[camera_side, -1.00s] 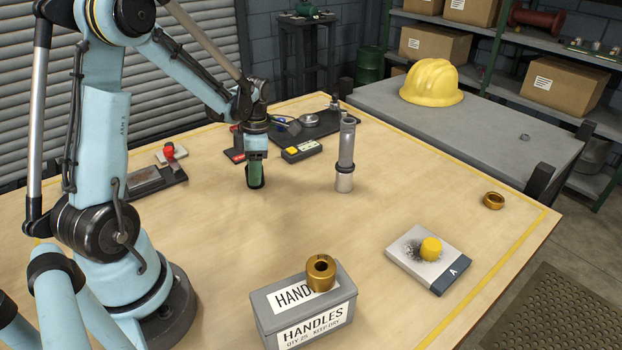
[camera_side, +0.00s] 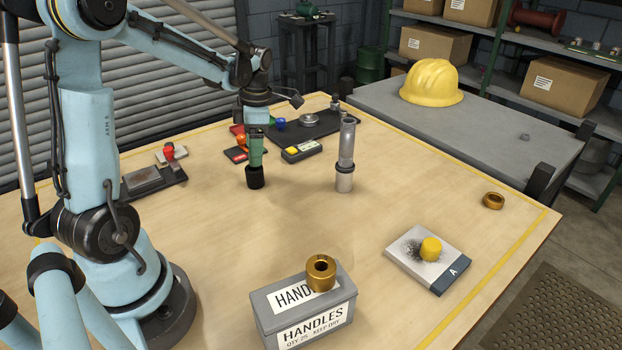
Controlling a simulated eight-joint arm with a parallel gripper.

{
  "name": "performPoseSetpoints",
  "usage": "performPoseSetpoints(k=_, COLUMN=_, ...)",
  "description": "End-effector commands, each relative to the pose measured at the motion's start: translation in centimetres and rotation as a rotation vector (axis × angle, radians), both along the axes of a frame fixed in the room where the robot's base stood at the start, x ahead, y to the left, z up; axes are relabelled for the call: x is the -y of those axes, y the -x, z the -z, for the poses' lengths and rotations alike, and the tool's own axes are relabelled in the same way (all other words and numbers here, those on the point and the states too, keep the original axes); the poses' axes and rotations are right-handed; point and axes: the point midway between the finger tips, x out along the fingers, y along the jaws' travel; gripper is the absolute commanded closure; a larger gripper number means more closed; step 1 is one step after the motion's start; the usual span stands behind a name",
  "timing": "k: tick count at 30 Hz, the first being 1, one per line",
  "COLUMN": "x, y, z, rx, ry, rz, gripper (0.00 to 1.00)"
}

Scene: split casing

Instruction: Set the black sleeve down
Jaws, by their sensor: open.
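The black sleeve (camera_side: 255,178) stands upright on the wooden table, left of the tall grey metal tube. My gripper (camera_side: 256,160) points straight down right above it. Its green fingers are off the sleeve's sides, with their tips at about the sleeve's top edge. The fingers overlap in this view, so the gap between them is hidden. My gripper is open and holds nothing.
The grey tube (camera_side: 346,152) with a dark ring stands to the right. Behind are a yellow-and-black box (camera_side: 301,151) and a dark mat (camera_side: 327,123). The HANDLES box (camera_side: 270,302) with a brass ring on it stands in front. The table's middle is clear.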

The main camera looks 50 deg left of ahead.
Motion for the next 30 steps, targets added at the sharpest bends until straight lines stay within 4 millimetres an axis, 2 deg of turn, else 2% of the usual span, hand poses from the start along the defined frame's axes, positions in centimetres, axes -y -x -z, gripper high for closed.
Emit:
performPoseSetpoints(k=3, x=0.1, y=-0.2, z=-2.1, rx=0.000, ry=0.000, rz=0.000, gripper=0.28)
performPoseSetpoints(k=9, x=0.3, y=-0.5, z=-4.6, rx=0.000, ry=0.000, rz=0.001, gripper=0.28)
performPoseSetpoints(k=17, x=0.8, y=-0.7, z=-6.1, rx=0.009, ry=0.001, rz=0.048, gripper=0.28)
performPoseSetpoints(k=20, x=2.0, y=-0.7, z=-6.5, rx=0.038, ry=-0.002, rz=0.200, gripper=0.28)
performPoseSetpoints(k=23, x=4.2, y=-0.6, z=-6.9, rx=0.084, ry=-0.015, rz=0.462, gripper=0.28)
performPoseSetpoints(k=30, x=9.8, y=0.3, z=-7.5, rx=0.186, ry=-0.114, rz=1.218, gripper=0.28)
